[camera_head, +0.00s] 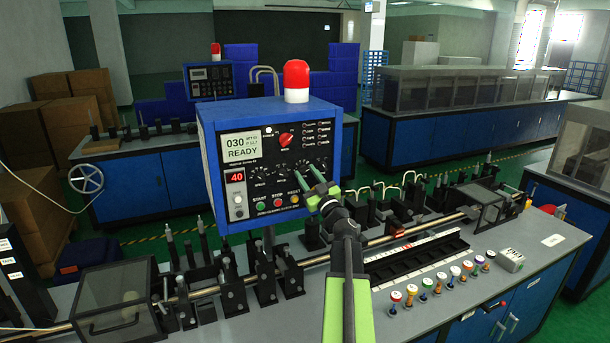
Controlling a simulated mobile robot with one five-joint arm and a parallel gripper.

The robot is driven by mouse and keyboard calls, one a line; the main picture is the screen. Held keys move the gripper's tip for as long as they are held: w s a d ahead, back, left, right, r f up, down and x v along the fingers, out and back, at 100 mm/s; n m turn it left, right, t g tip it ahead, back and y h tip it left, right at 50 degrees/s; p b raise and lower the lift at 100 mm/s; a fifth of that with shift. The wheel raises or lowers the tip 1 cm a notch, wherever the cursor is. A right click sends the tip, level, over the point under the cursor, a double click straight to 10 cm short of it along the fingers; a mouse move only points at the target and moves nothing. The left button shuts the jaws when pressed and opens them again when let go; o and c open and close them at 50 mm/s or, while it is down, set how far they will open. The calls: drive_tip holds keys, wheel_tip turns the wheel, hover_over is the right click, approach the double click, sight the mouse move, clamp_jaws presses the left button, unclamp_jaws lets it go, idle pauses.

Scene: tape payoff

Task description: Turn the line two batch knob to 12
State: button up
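A blue control box (210,165) with a dark front panel stands over the near bench, a red beacon (297,76) on top. Its screen (241,146) reads "030" and "READY", and a small red display (236,177) reads 40. A red selector knob (286,139) sits at upper middle. A row of small black dial knobs (258,173) runs below; their labels are too small to read. My green gripper (299,176) is at the right part of this row, its two fingers apart, covering part of the dials. Whether a knob lies between them cannot be told.
A second blue control box (208,80) with a red beacon stands behind at left. Rods, black fixtures and clear covers (112,297) fill the near bench. A handwheel (86,178) and brown cartons are at left.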

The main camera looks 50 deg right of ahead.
clamp_jaws()
drive_tip(key=shift+n, duration=0.5)
drive_tip(key=n+y, duration=0.1)
drive_tip(key=n+y+p, duration=0.1)
drive_tip(key=n, duration=0.1)
drive_tip(key=shift+s+d+r+n, duration=0.1)
drive_tip(key=shift+d+r+n, duration=0.05)
drive_tip(key=shift+n, duration=0.15)
drive_tip(key=shift+n+g+y+p, duration=0.3)
drive_tip(key=shift+n+y+p, duration=0.45)
drive_tip(key=shift+n, duration=0.85)
drive_tip(key=shift+n+y, duration=0.25)
drive_tip(key=shift+n, duration=0.05)
drive_tip(key=shift+o, duration=2.1)
unclamp_jaws()
